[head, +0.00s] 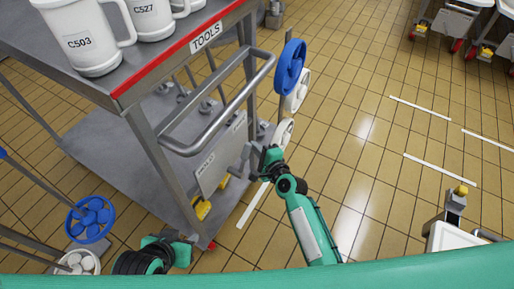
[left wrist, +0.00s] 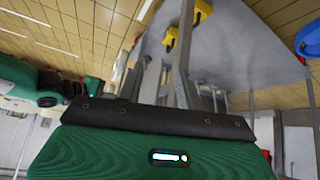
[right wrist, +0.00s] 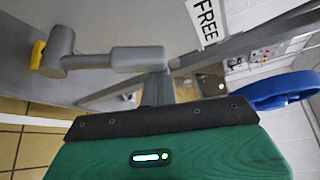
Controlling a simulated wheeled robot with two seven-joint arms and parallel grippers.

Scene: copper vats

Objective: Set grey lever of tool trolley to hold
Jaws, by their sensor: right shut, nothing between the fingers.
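The tool trolley (head: 165,122) stands at the left in the head view, with a "TOOLS" label on its edge. A pale plate (head: 222,160) hangs low at its end. The grey lever (head: 244,160) is at this plate, and it shows large in the right wrist view (right wrist: 137,57). A "FREE" label (right wrist: 205,20) is near the lever's right end there. My right gripper (head: 268,158) is shut and empty, close beside the lever; I cannot tell if they touch. My left gripper (head: 190,242) is low by the trolley's near leg; its jaw opening is unclear.
White mugs (head: 92,40) stand on the trolley top. A grey rail (head: 222,112) juts from its end. Blue (head: 290,66) and white (head: 298,92) handwheels stand just beyond my right gripper. Another blue wheel (head: 90,218) is at lower left. Tiled floor at right is mostly clear.

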